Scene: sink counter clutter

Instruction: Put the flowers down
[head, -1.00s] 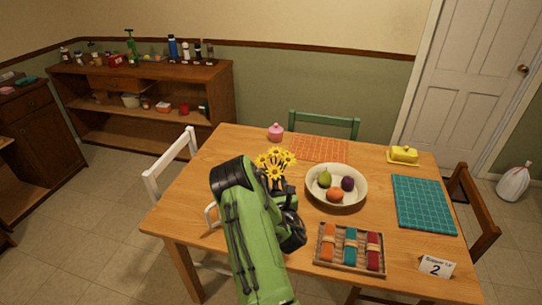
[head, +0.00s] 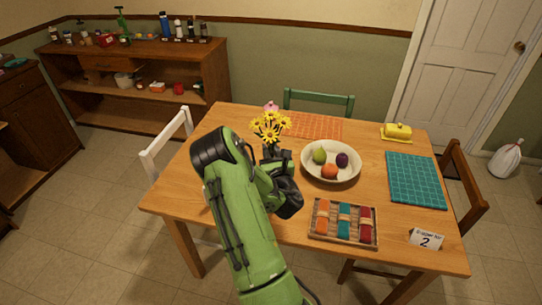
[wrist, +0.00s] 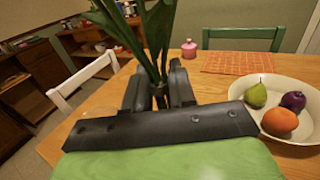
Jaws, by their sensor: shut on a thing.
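The flowers (head: 268,127) are a bunch of yellow blooms with dark centres, upright above the wooden table (head: 200,189). Their green stems (wrist: 148,45) show close up in the wrist view. My gripper (wrist: 161,92) is shut on the flowers, with the stems between its two dark fingers. In the head view my arm hides the lower part of the stems. I cannot tell whether their lower end touches the table.
A white bowl (head: 352,174) with a pear, a plum and an orange stands just right of my gripper. A tray of rolled napkins (head: 318,234), a teal mat (head: 416,181), an orange mat (head: 318,127), a yellow butter dish (head: 397,132) and a pink pot (wrist: 189,48) are also on the table. The left part is clear.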

